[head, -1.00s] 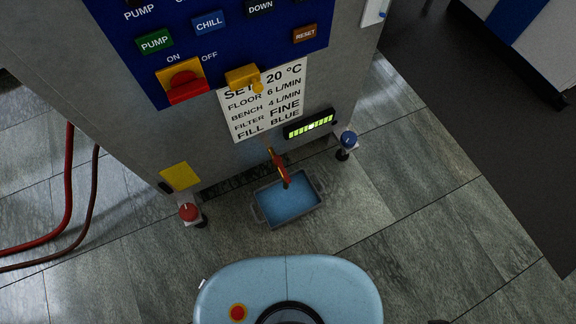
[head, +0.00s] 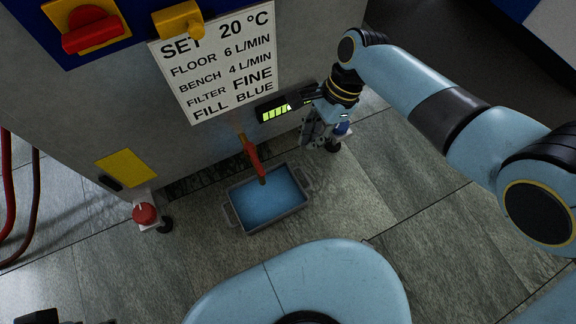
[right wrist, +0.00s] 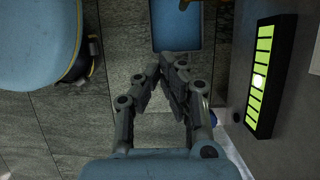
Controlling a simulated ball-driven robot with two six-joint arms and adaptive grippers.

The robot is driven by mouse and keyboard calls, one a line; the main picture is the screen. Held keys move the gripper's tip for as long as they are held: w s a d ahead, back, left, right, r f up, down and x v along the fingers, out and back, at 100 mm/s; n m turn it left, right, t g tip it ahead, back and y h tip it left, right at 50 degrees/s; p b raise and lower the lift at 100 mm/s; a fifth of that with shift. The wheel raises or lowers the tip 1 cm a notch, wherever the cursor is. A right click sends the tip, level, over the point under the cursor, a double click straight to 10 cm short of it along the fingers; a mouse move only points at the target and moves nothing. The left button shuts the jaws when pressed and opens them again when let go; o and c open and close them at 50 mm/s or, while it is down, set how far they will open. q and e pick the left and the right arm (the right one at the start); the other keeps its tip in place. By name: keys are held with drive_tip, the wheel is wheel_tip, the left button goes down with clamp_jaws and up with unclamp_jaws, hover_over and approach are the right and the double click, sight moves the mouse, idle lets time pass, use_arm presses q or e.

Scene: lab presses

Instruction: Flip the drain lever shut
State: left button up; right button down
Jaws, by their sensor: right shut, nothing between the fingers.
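The drain lever (head: 252,153) is a red handle on a brass spout low on the cabinet front. It points down over a grey tray (head: 232,218) of blue liquid. Dark parts at the bottom left edge may be my left gripper (head: 38,316).
A lit green level display (head: 273,111) is close behind my right gripper. A blue knob (head: 342,128) is partly hidden by it. A red knob (head: 145,213) stands at the left foot. Red hoses hang at far left. Floor around the tray is open.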

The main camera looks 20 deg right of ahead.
sight(255, 159)
use_arm(q)
drive_tip(key=shift+s+f+b, duration=0.4)
drive_tip(key=shift+s+f, duration=0.5)
drive_tip(key=shift+f, duration=0.15)
use_arm(e)
drive_tip(key=w, duration=0.3)
drive_tip(key=shift+w+f+t, duration=0.15)
drive_tip(key=shift+f+t, duration=0.05)
drive_tip(key=shift+t, duration=0.1)
drive_tip(key=shift+f, duration=0.15)
use_arm(q)
drive_tip(key=w+d+r+t+h+b, duration=0.1)
drive_tip(key=w+d+r+t+b, duration=0.1)
drive_tip(key=w+t+b, duration=0.2)
drive_tip(key=shift+w+d+r+t+b, duration=0.2)
drive_tip(key=shift+w+d+t+b, duration=0.2)
drive_tip(key=shift+w+b, duration=1.4)
use_arm(e)
drive_tip(key=a+f, duration=0.7)
drive_tip(key=f, duration=0.2)
drive_tip(key=shift+a+b, duration=0.35)
